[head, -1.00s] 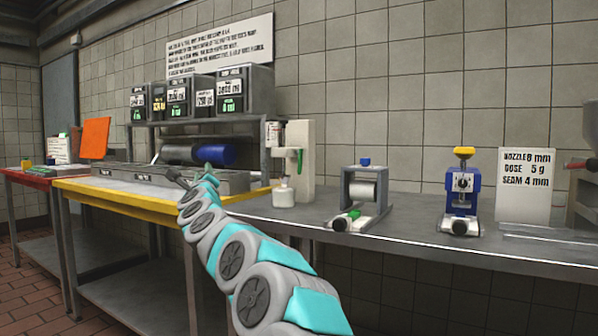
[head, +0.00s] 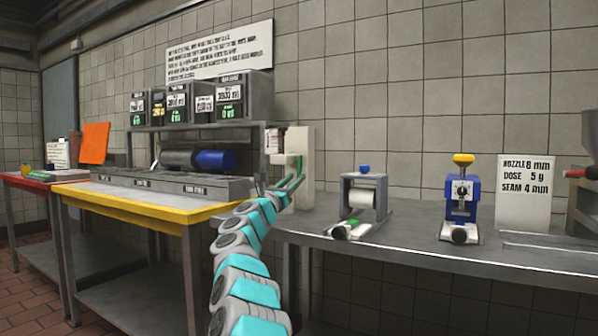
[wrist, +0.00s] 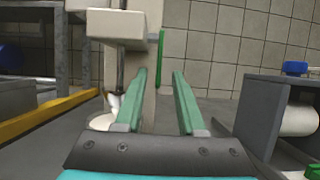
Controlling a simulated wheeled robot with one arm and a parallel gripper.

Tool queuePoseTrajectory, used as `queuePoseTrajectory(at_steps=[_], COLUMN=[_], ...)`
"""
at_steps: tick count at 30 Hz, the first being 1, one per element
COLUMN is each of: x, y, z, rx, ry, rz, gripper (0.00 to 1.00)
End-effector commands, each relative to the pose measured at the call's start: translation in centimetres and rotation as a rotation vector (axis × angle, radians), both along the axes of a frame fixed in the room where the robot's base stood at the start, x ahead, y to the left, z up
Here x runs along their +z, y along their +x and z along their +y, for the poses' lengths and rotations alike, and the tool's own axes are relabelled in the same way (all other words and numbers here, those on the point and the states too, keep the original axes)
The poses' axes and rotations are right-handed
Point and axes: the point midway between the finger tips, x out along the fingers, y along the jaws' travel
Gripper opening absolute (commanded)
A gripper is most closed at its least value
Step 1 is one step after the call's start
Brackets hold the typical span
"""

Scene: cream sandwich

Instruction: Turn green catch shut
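The white dispenser (head: 304,165) stands at the back of the grey bench, with an upright green catch (wrist: 161,48) on its side. In the wrist view the catch is ahead, between the lines of my two fingers, and I see no contact. My gripper (wrist: 160,80) is open and empty, its green fingers pointing at the dispenser. In the head view my gripper (head: 291,182) overlaps the dispenser's front and partly hides the catch. A second green part (head: 352,224) sits low on the grey roller stand; I cannot tell whether it is a catch.
The roller stand (head: 364,194) is to the right of my gripper, its grey side plate (wrist: 262,112) close in the wrist view. A blue press (head: 462,190) stands further right. A yellow-edged table (head: 140,205) with a shelf of grey boxes is left.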

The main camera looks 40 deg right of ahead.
Motion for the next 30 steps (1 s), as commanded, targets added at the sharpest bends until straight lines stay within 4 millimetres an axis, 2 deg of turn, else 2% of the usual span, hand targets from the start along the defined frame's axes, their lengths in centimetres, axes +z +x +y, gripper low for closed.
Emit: queuePoseTrajectory(at_steps=[12, 26, 30], x=[1.6, 1.5, 1.5], y=[1.2, 1.6, 1.6], z=[-3.0, -3.4, -3.4], rx=[0.0, 0.005, 0.006], ry=[-0.002, -0.001, -0.001], rz=[0.002, 0.003, 0.002], gripper=[0.39, 0.39, 0.24])
